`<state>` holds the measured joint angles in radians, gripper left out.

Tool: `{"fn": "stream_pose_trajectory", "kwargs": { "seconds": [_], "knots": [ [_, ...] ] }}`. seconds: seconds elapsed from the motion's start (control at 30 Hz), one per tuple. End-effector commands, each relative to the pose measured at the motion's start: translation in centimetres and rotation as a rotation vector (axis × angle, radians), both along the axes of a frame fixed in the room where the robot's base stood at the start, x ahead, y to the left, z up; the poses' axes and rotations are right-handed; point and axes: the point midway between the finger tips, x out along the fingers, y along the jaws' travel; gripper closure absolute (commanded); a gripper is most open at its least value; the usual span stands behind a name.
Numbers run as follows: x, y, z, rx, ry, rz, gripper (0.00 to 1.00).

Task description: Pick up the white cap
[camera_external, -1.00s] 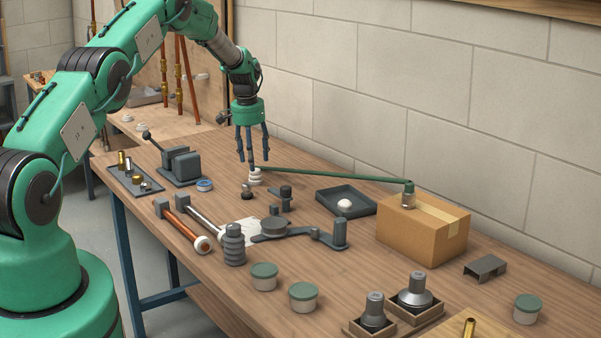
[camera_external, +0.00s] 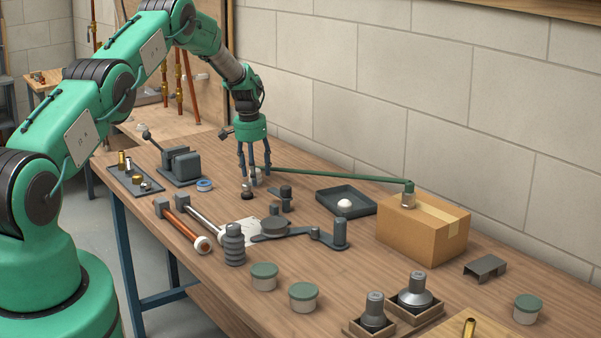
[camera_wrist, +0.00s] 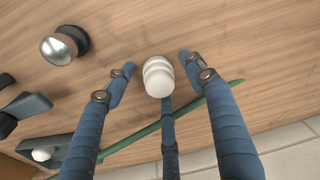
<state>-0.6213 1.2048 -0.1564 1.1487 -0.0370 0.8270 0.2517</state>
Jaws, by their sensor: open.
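The white cap (camera_wrist: 158,77) stands on the wooden table, a small ribbed white piece with a rounded top. In the wrist view it sits between the spread blue fingers of my gripper (camera_wrist: 160,82), with bare table showing between it and the two side fingers. A third finger lies just below it in the picture; I cannot tell whether it touches. In the external view my gripper (camera_external: 255,178) is low over the table with its fingers around the cap (camera_external: 257,180), which they partly hide. My gripper is open.
A dark knob with a shiny top (camera_wrist: 65,45) stands near the cap. A green rod (camera_external: 340,175) runs close behind it to a cardboard box (camera_external: 420,232). A dark tray (camera_external: 332,199) holds another white round piece (camera_external: 344,204). A grey vise (camera_external: 180,165) stands left.

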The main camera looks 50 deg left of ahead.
Motion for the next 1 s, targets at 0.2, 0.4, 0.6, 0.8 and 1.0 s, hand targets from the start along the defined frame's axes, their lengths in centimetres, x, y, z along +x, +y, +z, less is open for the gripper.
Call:
{"fn": "stream_pose_trajectory", "kwargs": {
  "seconds": [0.2,0.4,0.6,0.8,1.0],
  "knots": [
    [-0.01,0.00,0.00,0.000,0.000,0.000,0.45],
    [-0.01,0.00,0.00,0.000,0.000,0.000,0.69],
    [-0.01,0.00,-0.01,0.000,0.000,0.000,0.86],
    [0.00,0.00,0.01,0.000,0.000,0.000,0.86],
    [0.02,0.02,0.51,0.000,-0.001,0.000,0.86]
  ]
}}
